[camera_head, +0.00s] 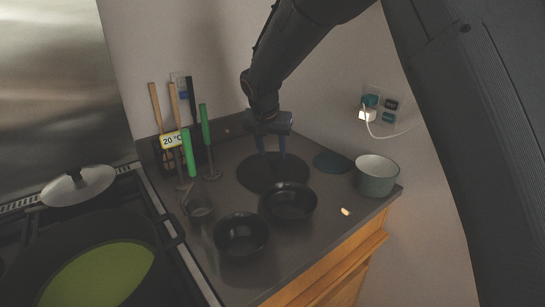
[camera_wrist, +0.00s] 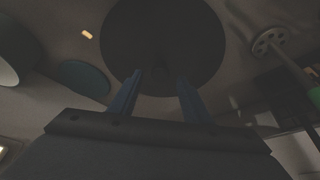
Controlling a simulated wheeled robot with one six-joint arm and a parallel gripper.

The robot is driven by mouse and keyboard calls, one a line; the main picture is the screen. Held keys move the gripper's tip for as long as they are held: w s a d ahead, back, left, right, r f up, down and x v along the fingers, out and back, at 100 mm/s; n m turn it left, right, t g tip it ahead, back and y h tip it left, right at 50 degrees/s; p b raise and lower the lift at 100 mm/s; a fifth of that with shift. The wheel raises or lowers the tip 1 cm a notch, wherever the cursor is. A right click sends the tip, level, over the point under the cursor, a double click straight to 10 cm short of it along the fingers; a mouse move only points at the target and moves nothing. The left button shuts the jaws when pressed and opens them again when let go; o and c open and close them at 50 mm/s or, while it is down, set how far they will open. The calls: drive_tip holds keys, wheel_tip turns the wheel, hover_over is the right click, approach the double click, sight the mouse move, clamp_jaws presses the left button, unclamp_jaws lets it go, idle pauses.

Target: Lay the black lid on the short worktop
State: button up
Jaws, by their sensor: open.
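A flat, round black lid (camera_head: 262,181) lies on the dark worktop (camera_head: 300,235) beside the stove, near the back wall. In the wrist view the lid (camera_wrist: 160,30) fills the top middle. My gripper (camera_head: 270,151) points down over the lid, its two blue fingers apart with nothing clearly held between them. In the wrist view my gripper's fingertips (camera_wrist: 160,75) overlap the lid's near part. I cannot tell whether they touch it. A handle on the lid is not clear.
Two black bowls (camera_head: 241,235) (camera_head: 290,201) stand in front of the lid. A green-grey pot (camera_head: 376,178) and a teal disc (camera_head: 333,162) are to its right. Utensils (camera_head: 187,152) and a small cup (camera_head: 199,208) are left. A pan with green contents (camera_head: 100,275) is on the stove.

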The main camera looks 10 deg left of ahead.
drive_tip(key=b+v, duration=0.2)
drive_tip(key=v, duration=0.7)
drive_tip(key=shift+r, duration=0.15)
drive_tip(key=s+d+f, duration=0.3)
drive_tip(key=d, duration=0.4)
drive_tip(key=s+d+f+g, duration=0.1)
drive_tip(key=s+d+f, duration=0.2)
drive_tip(key=d, duration=0.4)
drive_tip(key=s+d+f+g, duration=0.1)
drive_tip(key=s+d+f, duration=0.2)
drive_tip(key=d, duration=0.4)
drive_tip(key=shift+s+d+n, duration=0.3)
drive_tip(key=shift+s+d, duration=0.05)
drive_tip(key=s+d+f+g, duration=0.1)
drive_tip(key=s+d+f, duration=0.2)
drive_tip(key=s+d, duration=0.3)
drive_tip(key=s+d+f+g, duration=0.1)
drive_tip(key=s+d+f, duration=0.3)
drive_tip(key=s, duration=0.7)
drive_tip(key=shift+s+d, duration=0.25)
drive_tip(key=shift+d, duration=0.85)
